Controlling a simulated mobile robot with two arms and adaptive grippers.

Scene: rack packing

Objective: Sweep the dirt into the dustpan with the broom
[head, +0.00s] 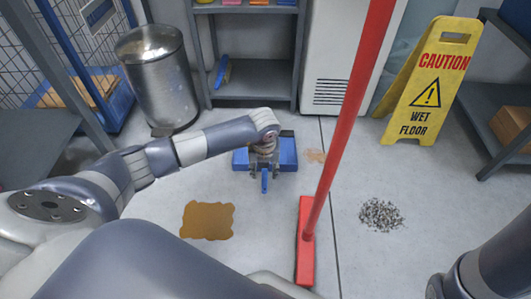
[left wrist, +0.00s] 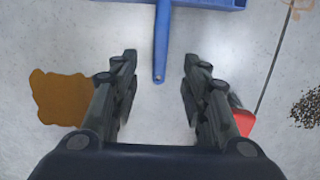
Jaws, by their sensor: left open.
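The blue dustpan (head: 288,152) lies on the floor in the middle of the head view, its handle towards me. My left gripper (head: 264,174) is over the dustpan and hides part of it. In the left wrist view the open left gripper (left wrist: 160,62) has a finger on each side of the dustpan handle (left wrist: 161,38), with gaps on both sides. The red broom (head: 352,105) leans, its head (head: 305,240) low on the floor and its handle running out of the top. The dirt (head: 381,214) is a grey speckled pile right of the broom. My right gripper is not in view.
A brown spill (head: 208,220) lies left of the broom. A yellow caution sign (head: 427,85) stands at the back right. A metal bin (head: 158,75) and a grey shelf (head: 250,88) stand at the back. Floor around the dirt is clear.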

